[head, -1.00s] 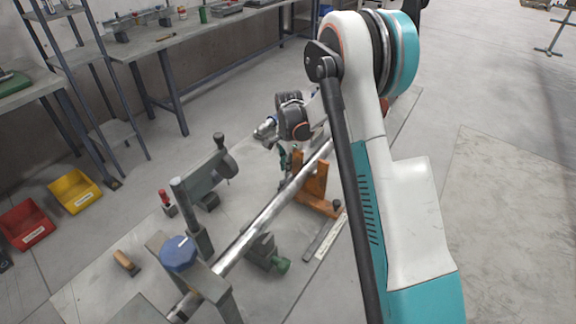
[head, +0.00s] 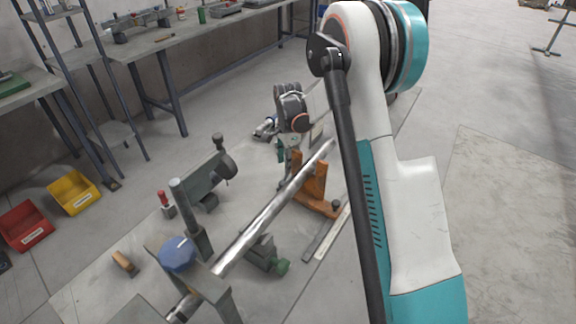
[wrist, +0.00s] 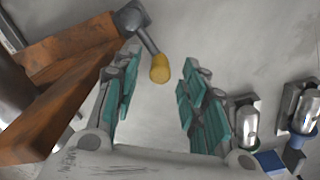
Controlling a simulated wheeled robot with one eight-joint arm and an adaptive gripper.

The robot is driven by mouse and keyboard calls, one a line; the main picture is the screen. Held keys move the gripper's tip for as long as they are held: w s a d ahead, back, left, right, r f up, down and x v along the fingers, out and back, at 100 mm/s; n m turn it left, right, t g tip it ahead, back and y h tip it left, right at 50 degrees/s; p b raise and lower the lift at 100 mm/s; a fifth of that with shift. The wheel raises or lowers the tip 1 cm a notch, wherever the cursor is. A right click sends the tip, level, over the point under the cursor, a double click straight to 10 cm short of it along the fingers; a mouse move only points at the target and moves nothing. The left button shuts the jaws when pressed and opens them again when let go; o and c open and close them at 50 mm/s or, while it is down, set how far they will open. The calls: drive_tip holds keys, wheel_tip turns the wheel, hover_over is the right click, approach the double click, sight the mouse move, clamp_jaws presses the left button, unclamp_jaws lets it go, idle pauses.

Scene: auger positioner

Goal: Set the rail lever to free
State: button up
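My gripper (wrist: 156,98) is open in the wrist view, with its teal-padded fingers apart and nothing held. A small lever with a yellow knob (wrist: 160,69) lies just beyond and between the fingertips. Its dark pivot (wrist: 131,17) sits beside an orange frame (wrist: 62,80). I cannot tell whether it touches a finger. In the head view my gripper (head: 284,160) hangs near the orange frame (head: 312,180), partly hidden. The yellow knob cannot be made out there. A flat rail (head: 318,238) with a dark knob (head: 336,204) lies right of the frame.
A long metal bar (head: 275,207) slants across the fixtures. A blue knob (head: 178,253) and a grey post fixture (head: 205,180) stand left of it. Metal cylinders (wrist: 248,122) stand right of my gripper in the wrist view. Open floor lies at the right.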

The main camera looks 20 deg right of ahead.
wheel_tip(320, 180, up, 9)
drive_tip(key=shift+r, duration=0.15)
drive_tip(key=c, duration=0.7)
drive_tip(key=shift+w+a+n, duration=0.1)
drive_tip(key=shift+a+n, duration=0.05)
drive_tip(key=shift+n, duration=0.35)
clamp_jaws()
drive_tip(key=w+a+f+n+g+h+p, duration=0.1)
drive_tip(key=w+a+n, duration=0.3)
drive_tip(key=n, duration=1)
drive_tip(key=w+a+f+n+h+p, duration=0.1)
drive_tip(key=a+n, duration=0.4)
drive_tip(key=n, duration=0.9)
drive_tip(key=f+b, duration=0.1)
drive_tip(key=f, duration=0.2)
drive_tip(key=d+f+b, duration=0.1)
drive_tip(key=f, duration=0.2)
drive_tip(key=d+f, duration=0.1)
drive_tip(key=f, duration=0.2)
drive_tip(key=shift+s+b, duration=0.4)
drive_tip(key=shift+s+d+r+b, duration=0.15)
drive_tip(key=shift+s+d+b, duration=0.3)
drive_tip(key=shift+d, duration=0.4)
drive_tip(key=shift+s+d+r+b, duration=0.2)
drive_tip(key=shift+s+d, duration=0.35)
drive_tip(key=shift+d, duration=0.3)
